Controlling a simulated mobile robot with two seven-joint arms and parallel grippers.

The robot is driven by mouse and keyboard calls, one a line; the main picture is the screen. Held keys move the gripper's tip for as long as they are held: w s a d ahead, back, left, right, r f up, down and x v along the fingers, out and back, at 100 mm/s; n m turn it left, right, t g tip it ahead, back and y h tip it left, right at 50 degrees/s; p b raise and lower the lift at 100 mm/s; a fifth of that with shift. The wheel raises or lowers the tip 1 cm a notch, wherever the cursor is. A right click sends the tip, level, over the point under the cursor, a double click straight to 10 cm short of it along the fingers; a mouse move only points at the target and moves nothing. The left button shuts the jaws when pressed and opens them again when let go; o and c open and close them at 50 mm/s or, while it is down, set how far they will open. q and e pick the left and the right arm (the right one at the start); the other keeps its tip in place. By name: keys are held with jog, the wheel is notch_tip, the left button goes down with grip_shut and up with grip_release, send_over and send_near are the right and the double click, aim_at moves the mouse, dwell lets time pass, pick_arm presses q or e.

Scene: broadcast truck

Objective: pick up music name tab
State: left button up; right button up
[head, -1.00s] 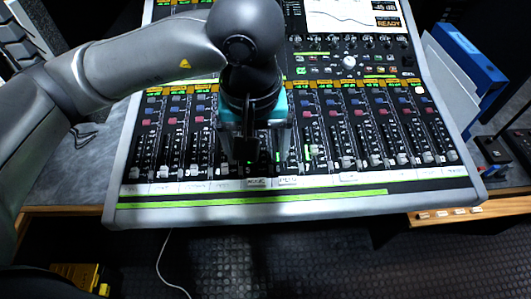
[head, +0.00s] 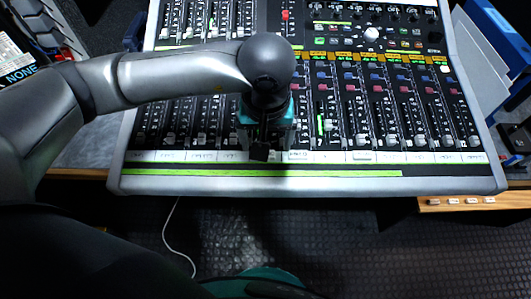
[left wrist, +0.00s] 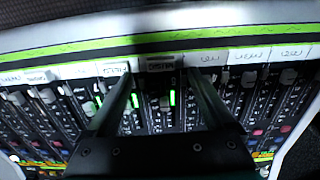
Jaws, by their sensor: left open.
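A row of small white, hand-lettered name tabs (head: 225,156) runs along the console's front strip. It also shows in the left wrist view (left wrist: 247,56). The lettering is too small and blurred for me to say which tab reads music. My left gripper (head: 262,152) hangs over this row near the middle. In the left wrist view my left gripper (left wrist: 163,74) is open, its fingers on either side of a shaded tab (left wrist: 160,63), with nothing held. I cannot tell whether the fingers touch the console. My right gripper's fingers are not in view.
The mixing console (head: 430,186) has rows of faders behind the tabs and a green stripe (head: 330,173) in front. Blue and white binders (head: 490,50) stand at the right. The dark floor (head: 340,240) with a white cable (head: 166,240) lies in front.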

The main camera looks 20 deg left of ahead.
pick_arm(q)
notch_tip(320, 180, down, 4)
jog(key=shift+w+a+r, duration=0.15)
grip_shut()
dwell(0.7)
jog(key=shift+r, duration=0.15)
